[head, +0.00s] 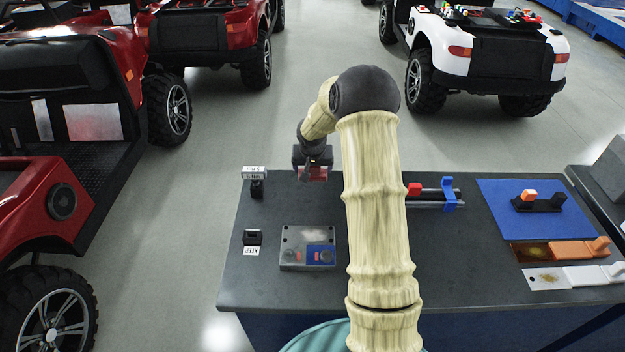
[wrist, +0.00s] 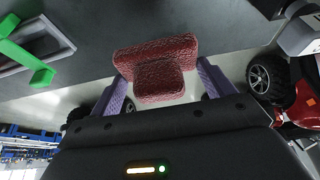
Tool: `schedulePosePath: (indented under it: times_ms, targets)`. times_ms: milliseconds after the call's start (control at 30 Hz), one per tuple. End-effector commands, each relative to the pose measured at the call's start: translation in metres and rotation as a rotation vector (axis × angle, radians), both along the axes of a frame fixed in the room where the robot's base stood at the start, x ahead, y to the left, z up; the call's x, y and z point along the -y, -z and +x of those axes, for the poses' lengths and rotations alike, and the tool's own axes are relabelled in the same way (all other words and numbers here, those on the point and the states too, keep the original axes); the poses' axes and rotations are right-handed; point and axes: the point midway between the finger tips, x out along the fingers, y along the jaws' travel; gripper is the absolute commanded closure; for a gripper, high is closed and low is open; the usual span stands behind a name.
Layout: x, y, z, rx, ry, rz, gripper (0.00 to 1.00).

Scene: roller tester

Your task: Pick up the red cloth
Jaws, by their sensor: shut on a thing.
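The red cloth (wrist: 157,68) is a textured, folded piece held between the two purple fingers of my gripper (wrist: 163,80) in the wrist view. It sticks out past the fingertips. In the head view, the cloth (head: 316,174) shows as a small dark red patch at the end of my gripper (head: 313,170), near the far edge of the dark table (head: 290,205). My gripper is shut on the cloth. Part of the table is hidden behind my arm in the head view.
Vehicles stand beyond the table.

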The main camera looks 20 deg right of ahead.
Motion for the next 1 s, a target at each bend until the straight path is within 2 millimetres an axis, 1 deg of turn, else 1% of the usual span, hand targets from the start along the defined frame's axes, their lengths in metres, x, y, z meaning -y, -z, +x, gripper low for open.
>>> schedulePosePath:
  times_ms: [33,100,200,667,700,767,800,1000]
  targets:
    - [0.0,-0.008,0.001,0.004,0.001,0.0,0.42]
    - [0.001,-0.015,0.0,0.001,0.002,0.0,0.42]
    - [0.0,-0.02,0.0,0.001,0.001,0.0,0.42]
    - [0.0,-0.02,0.0,0.0,0.0,0.0,0.42]
    - [0.0,-0.02,0.0,0.0,0.0,0.0,0.23]
    - [0.0,-0.02,0.0,0.0,0.0,0.0,0.35]
    - [0.0,-0.02,0.0,0.0,0.0,0.0,0.37]
    - [-0.003,-0.02,0.0,-0.001,-0.004,0.001,0.37]
